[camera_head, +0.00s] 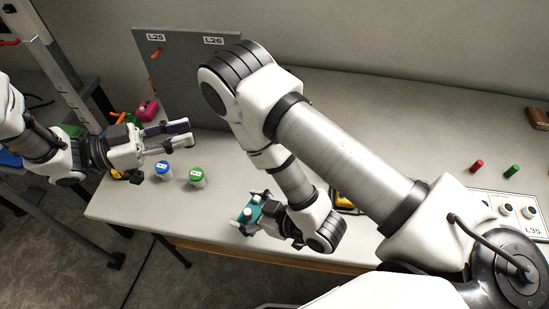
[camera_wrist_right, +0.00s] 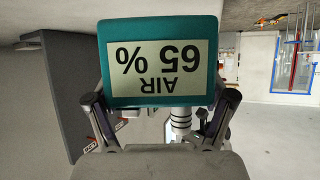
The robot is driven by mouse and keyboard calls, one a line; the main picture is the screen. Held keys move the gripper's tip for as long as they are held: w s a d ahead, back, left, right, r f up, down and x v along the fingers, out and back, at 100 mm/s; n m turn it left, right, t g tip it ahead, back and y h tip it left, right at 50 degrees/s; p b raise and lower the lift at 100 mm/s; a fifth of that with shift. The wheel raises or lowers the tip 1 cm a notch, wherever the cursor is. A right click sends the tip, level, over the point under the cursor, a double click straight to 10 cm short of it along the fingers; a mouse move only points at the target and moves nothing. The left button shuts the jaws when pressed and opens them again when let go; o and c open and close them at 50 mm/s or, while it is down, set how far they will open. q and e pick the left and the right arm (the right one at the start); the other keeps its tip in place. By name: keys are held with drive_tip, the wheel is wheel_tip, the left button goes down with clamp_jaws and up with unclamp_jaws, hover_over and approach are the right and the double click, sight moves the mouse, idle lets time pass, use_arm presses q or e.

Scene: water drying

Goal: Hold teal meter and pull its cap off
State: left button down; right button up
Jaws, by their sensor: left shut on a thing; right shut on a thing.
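The teal meter (camera_head: 265,213) is near the table's front edge in the head view, below my right forearm. My right gripper (camera_head: 252,219) is shut on it. In the right wrist view the meter (camera_wrist_right: 208,50) fills the upper middle, its screen reading "AIR 65 %" upside down. A ribbed pale cylinder (camera_wrist_right: 180,121) shows below its body; I cannot tell whether it is the cap. My left gripper (camera_head: 187,132) is above the table's left part, well apart from the meter. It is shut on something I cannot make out.
A grey board (camera_head: 185,75) stands behind. A magenta object (camera_head: 147,110) is at the left. Red (camera_head: 477,166) and green (camera_head: 512,171) cylinders are at the right.

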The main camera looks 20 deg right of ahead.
drive_tip(key=shift+w+d+f+t+b, duration=0.1)
drive_tip(key=shift+d+f+t+b, duration=0.05)
drive_tip(key=shift+d+b, duration=0.3)
drive_tip(key=shift+w+d+f+t+b, duration=0.15)
drive_tip(key=shift+d+b, duration=0.2)
drive_tip(key=shift+b, duration=0.2)
drive_tip(key=w+b, duration=0.2)
drive_tip(key=b, duration=0.1)
drive_tip(key=w+d+f+b, duration=0.1)
drive_tip(key=w+b, duration=0.2)
drive_tip(key=b, duration=0.1)
drive_tip(key=w+d+b, duration=0.1)
drive_tip(key=w+b, duration=0.2)
drive_tip(key=b, duration=0.1)
drive_tip(key=shift+w+d+f, duration=0.1)
drive_tip(key=shift+w+f, duration=0.05)
drive_tip(key=shift+w, duration=0.1)
drive_tip(key=shift+w+d+r+p, duration=0.2)
drive_tip(key=shift+w+r+p, duration=0.1)
drive_tip(key=shift+w+r, duration=0.45)
drive_tip(key=w, duration=0.2)
drive_tip(key=w+d, duration=0.1)
drive_tip(key=shift+w+f+p, duration=0.2)
drive_tip(key=shift+f+p, duration=0.05)
drive_tip(key=shift+p, duration=0.15)
drive_tip(key=f, duration=0.3)
drive_tip(key=shift+w+f+h, duration=0.2)
drive_tip(key=shift+w+h, duration=0.05)
drive_tip(key=shift+h, duration=0.05)
drive_tip(key=shift+f, duration=0.2)
